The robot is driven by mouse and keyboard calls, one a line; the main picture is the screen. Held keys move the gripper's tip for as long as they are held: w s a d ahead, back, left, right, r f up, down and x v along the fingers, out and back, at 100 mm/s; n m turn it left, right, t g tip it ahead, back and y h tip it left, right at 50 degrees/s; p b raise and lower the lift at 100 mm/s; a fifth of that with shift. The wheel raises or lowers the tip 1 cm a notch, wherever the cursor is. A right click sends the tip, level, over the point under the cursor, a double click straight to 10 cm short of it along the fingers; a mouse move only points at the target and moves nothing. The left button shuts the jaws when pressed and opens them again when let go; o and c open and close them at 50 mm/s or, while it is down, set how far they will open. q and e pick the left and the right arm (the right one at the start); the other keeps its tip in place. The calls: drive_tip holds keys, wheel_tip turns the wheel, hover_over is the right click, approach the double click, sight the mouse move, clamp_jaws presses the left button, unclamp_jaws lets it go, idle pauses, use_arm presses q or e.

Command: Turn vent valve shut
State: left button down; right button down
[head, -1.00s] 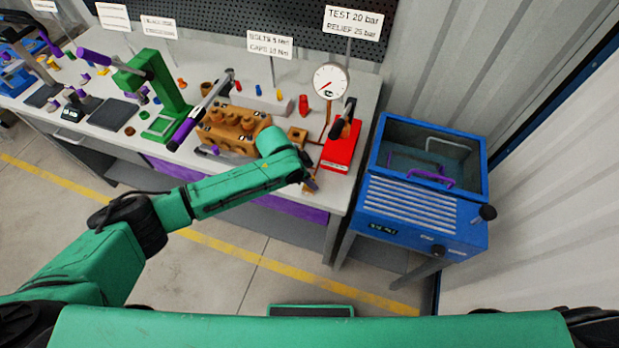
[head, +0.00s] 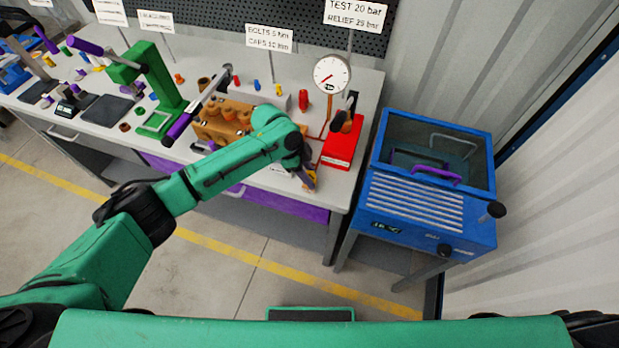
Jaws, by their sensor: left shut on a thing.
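My left gripper (head: 310,182) is at the front right of the bench, beside the red test pump (head: 338,154). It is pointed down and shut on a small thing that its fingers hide. I cannot make out the vent valve apart from the gripper. The round white pressure gauge (head: 332,74) stands behind, with its needle toward the lower left. The brown pump block (head: 222,122) sits left of the gripper, partly covered by my green arm. My right gripper is not in view.
A torque wrench with a purple grip (head: 178,127) juts over the pump block. A green press (head: 150,80) stands left. A blue wash tank (head: 420,205) stands right of the bench (head: 355,190). Sign posts rise at the back. A red cylinder (head: 303,99) stands near the gauge.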

use_arm(q)
drive_tip(key=m+g+b, duration=0.1)
drive_tip(key=m+b, duration=0.3)
drive_tip(key=m+g+y+b, duration=0.1)
drive_tip(key=m+b, duration=0.2)
drive_tip(key=m, duration=0.1)
drive_tip(key=shift+f+g+b, duration=0.2)
drive_tip(key=shift+g+b, duration=0.2)
drive_tip(key=m+y+b, duration=0.1)
drive_tip(key=m+b, duration=0.1)
drive_tip(key=shift+r+m+g, duration=0.1)
drive_tip(key=shift+m+g, duration=0.2)
drive_tip(key=shift+m, duration=0.1)
drive_tip(key=shift+r+m+y+b, duration=0.1)
drive_tip(key=shift+m+y+b, duration=0.2)
drive_tip(key=shift+m+b, duration=0.2)
drive_tip(key=shift+c, duration=2.3)
unclamp_jaws()
drive_tip(key=shift+r, duration=0.15)
